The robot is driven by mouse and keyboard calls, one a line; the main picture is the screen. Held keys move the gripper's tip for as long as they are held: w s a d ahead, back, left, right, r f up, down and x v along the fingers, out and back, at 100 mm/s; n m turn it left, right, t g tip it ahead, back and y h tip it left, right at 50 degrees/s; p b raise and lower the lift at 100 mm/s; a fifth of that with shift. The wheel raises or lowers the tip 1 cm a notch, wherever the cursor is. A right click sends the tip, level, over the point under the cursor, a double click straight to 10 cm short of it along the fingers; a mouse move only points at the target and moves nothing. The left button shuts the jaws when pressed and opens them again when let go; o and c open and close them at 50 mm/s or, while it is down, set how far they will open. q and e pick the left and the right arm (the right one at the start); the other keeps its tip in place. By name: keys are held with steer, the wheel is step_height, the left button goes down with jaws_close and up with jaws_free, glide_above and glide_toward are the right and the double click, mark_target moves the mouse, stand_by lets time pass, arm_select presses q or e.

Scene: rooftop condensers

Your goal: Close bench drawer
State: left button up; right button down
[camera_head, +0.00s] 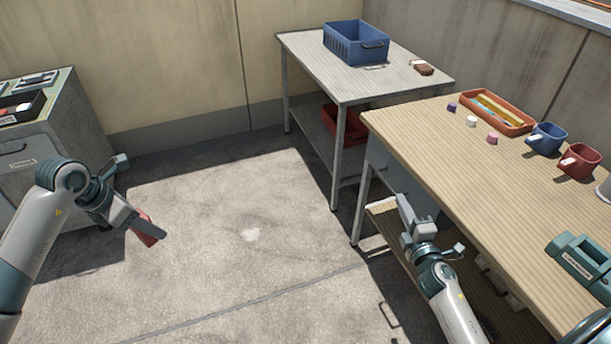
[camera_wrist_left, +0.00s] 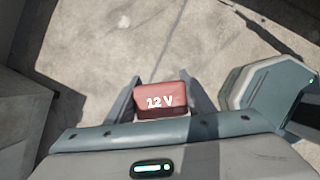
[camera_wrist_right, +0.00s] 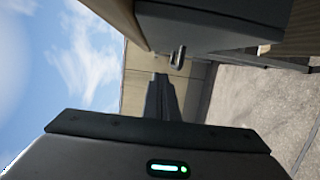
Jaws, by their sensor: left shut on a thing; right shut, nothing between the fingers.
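The bench (camera_head: 440,160) with a light wood top stands on the right. The grey drawer (camera_head: 392,172) sits under its near edge, partly hidden by my right arm. In the right wrist view the drawer (camera_wrist_right: 215,25) shows its small dark handle (camera_wrist_right: 178,58) just beyond my fingertips. I cannot tell how far it is open, or whether I touch it. My right gripper (camera_head: 403,205) is shut and empty in front of the drawer. My left gripper (camera_head: 138,224) is shut on a red 12 V block (camera_wrist_left: 162,100), held above the floor at left.
A grey table (camera_head: 400,75) with a blue crate (camera_head: 356,43) stands at the back. A grey cabinet (camera_head: 70,130) stands at left. The middle floor is clear.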

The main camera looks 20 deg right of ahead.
arm_select(q)
steer(key=shift+f, duration=0.25)
arm_select(e)
steer(key=v, duration=0.6)
steer(key=shift+s, duration=0.2)
